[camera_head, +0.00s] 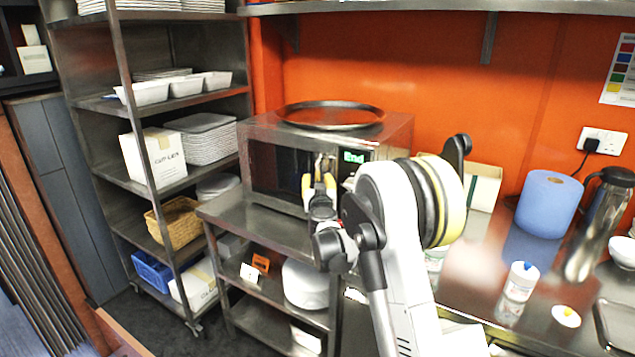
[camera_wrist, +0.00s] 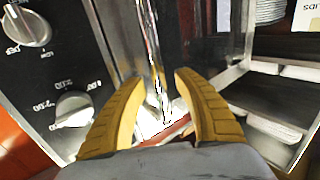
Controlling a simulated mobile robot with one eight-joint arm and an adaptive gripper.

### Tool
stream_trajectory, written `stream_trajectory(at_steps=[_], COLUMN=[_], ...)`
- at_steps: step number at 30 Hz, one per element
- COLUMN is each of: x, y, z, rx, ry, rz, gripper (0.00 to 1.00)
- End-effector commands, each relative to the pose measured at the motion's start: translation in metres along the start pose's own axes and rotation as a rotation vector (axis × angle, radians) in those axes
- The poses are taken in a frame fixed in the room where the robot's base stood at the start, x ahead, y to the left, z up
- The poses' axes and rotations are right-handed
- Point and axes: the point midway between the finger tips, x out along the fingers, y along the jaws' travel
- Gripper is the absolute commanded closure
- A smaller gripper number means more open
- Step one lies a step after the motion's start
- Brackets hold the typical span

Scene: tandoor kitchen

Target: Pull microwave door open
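The microwave (camera_head: 390,135) is a steel box on a steel table in the head view, with a dark door window (camera_head: 270,170) and a lit display reading "End". Its door looks shut. My gripper (camera_head: 321,182), with yellow fingers, is in front of the door's right side, by the display, and hides part of it. In the wrist view my gripper (camera_wrist: 156,80) has its two fingers apart. A shiny metal upright (camera_wrist: 150,45), seemingly the door handle, runs between them; I cannot tell whether either finger touches it. The control knobs (camera_wrist: 74,107) are to the left.
A round dark tray (camera_head: 330,115) lies on top of the microwave. A steel rack (camera_head: 119,105) with dishes and baskets stands to the left. On the counter at the right are a blue paper roll (camera_head: 548,200), a steel flask (camera_head: 600,225) and a white bottle (camera_head: 520,282).

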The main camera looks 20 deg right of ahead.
Motion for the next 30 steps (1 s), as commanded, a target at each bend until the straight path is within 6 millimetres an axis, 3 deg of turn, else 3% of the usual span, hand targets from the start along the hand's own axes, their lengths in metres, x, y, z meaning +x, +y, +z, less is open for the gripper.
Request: stream_trajectory(at_steps=[3,4,7,8,20,26,30], x=[0.0,0.0,0.0,0.0,-0.013,-0.042,-0.07], y=[0.0,0.0,0.0,0.0,-0.013,-0.046,-0.083], z=[0.0,0.0,0.0,0.0,0.0,0.0,0.001], rx=[0.0,0.0,0.0,0.0,0.0,0.0,0.0], ry=[0.0,0.0,0.0,0.0,0.0,0.0,0.0], rz=[0.0,0.0,0.0,0.0,0.035,0.139,0.25], gripper=[0.62,0.67,0.97,1.0,1.0,1.0,1.0])
